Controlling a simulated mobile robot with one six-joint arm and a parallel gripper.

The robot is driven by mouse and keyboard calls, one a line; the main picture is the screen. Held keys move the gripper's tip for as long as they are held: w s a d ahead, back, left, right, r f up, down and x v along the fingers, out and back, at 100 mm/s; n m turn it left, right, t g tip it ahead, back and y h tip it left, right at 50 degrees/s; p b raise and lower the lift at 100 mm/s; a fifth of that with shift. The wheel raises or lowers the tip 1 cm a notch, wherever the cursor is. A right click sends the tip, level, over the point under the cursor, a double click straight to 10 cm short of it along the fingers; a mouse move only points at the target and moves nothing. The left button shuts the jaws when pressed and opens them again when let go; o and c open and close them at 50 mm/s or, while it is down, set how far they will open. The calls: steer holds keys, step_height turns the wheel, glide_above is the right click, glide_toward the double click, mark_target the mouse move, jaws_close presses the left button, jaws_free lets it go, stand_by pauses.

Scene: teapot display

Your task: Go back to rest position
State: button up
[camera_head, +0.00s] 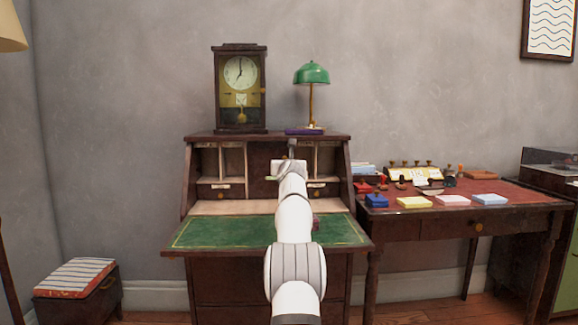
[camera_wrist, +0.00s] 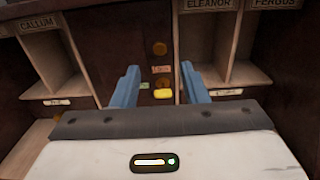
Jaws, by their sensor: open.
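My gripper (camera_wrist: 160,85) is open in the wrist view, its two blue fingers apart with nothing held between them. In the head view my white arm reaches forward over the green writing surface (camera_head: 225,231) and hides part of the desk's middle.
Labelled pigeonholes (camera_wrist: 47,60) flank the gripper closely on both sides. A clock (camera_head: 240,88) and a green lamp (camera_head: 311,75) stand on the desk top. A side table (camera_head: 460,210) with coloured paper stacks is at the right. A cushioned stool (camera_head: 78,280) is at the left.

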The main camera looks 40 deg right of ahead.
stand_by(0.3)
steer(key=w+a+r+m+p, duration=0.1)
steer(key=a+r+m+p, duration=0.6)
steer(key=a+r+p, duration=0.5)
steer(key=s+a+r+m+g+p, duration=0.1)
steer(key=s+a+r+m+p, duration=0.3)
steer(key=a, duration=0.3)
steer(key=s+a+r+m+g+p, duration=0.1)
steer(key=a+r+m+p, duration=0.35)
steer(key=a, duration=0.35)
steer(key=s+a+f+m+g+y+p, duration=0.3)
steer(key=s+a+p, duration=0.3)
steer(key=s+a, duration=0.5)
steer(key=s+a+f+m+g+y+p, duration=0.3)
steer(key=s+a+p, duration=0.4)
steer(key=s+a, duration=0.4)
steer(key=s+a+f+m+g+y+p, duration=0.3)
steer(key=s+a+m+y+p, duration=0.2)
steer(key=s+a, duration=0.6)
steer(key=shift+s+a+m+y+p, duration=0.15)
steer(key=shift+s+m+y+p, duration=0.15)
steer(key=shift+s+m+p, duration=0.6)
steer(key=shift+s, duration=0.25)
